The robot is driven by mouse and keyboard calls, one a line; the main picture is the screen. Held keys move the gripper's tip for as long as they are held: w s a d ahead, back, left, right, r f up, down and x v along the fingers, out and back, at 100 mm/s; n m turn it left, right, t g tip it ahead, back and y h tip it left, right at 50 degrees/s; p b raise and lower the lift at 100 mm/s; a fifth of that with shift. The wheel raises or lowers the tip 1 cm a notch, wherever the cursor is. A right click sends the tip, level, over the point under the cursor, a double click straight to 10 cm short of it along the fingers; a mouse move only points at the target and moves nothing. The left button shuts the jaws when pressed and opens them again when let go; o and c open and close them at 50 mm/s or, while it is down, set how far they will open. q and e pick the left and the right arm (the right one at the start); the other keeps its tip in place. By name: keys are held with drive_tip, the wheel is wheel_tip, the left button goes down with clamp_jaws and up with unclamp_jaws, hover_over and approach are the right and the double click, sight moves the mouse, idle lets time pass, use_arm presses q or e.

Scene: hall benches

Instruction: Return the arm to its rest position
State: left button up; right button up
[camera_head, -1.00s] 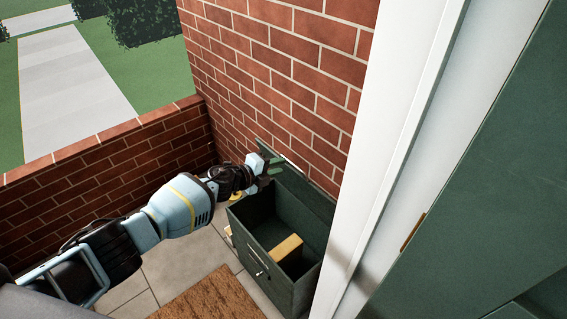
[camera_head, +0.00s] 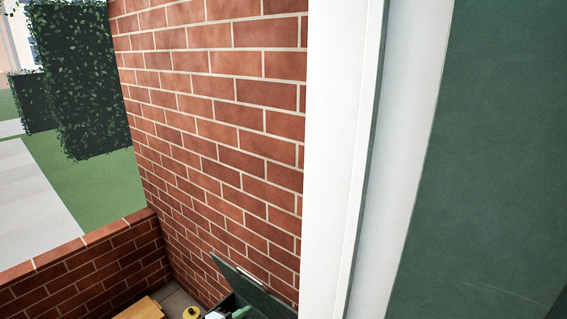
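Only a small part of my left gripper (camera_head: 240,313) shows at the bottom edge, a pale piece and a green fingertip. It is beside the open lid of the dark green box, and the frame cuts off the rest of it. I cannot tell whether it is open or shut, or whether it holds anything. My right gripper is not in view. The dark green box (camera_head: 262,296) stands against the brick wall with its lid raised. Its inside is mostly out of frame.
A brick wall (camera_head: 215,130) fills the middle, with a white door frame (camera_head: 335,150) and a green door (camera_head: 490,150) on the right. A low brick wall (camera_head: 85,270) runs along the left. A tan block (camera_head: 140,310) and a yellow round thing (camera_head: 191,313) show at the bottom.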

use_arm(q)
drive_tip(key=s+f+n+y+p, duration=0.1)
drive_tip(key=s+f+n+y, duration=0.35)
drive_tip(key=s+n, duration=1.05)
drive_tip(key=s+a+f+n+g+y, duration=0.1)
drive_tip(key=s+a, duration=0.2)
drive_tip(key=s, duration=0.6)
drive_tip(key=s+a+n+g, duration=0.1)
drive_tip(key=s+a+n, duration=0.1)
drive_tip(key=s, duration=0.7)
drive_tip(key=s+a+f+n+y+p, duration=0.1)
drive_tip(key=s+a, duration=0.3)
drive_tip(key=s, duration=0.5)
drive_tip(key=shift+s+f+n+g+y, duration=0.3)
drive_tip(key=shift+s+n+g+y, duration=0.1)
drive_tip(key=shift+n, duration=0.1)
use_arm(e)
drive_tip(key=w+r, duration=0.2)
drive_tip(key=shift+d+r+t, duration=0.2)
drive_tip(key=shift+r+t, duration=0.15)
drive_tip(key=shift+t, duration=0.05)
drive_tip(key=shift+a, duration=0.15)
use_arm(q)
drive_tip(key=shift+a, duration=0.1)
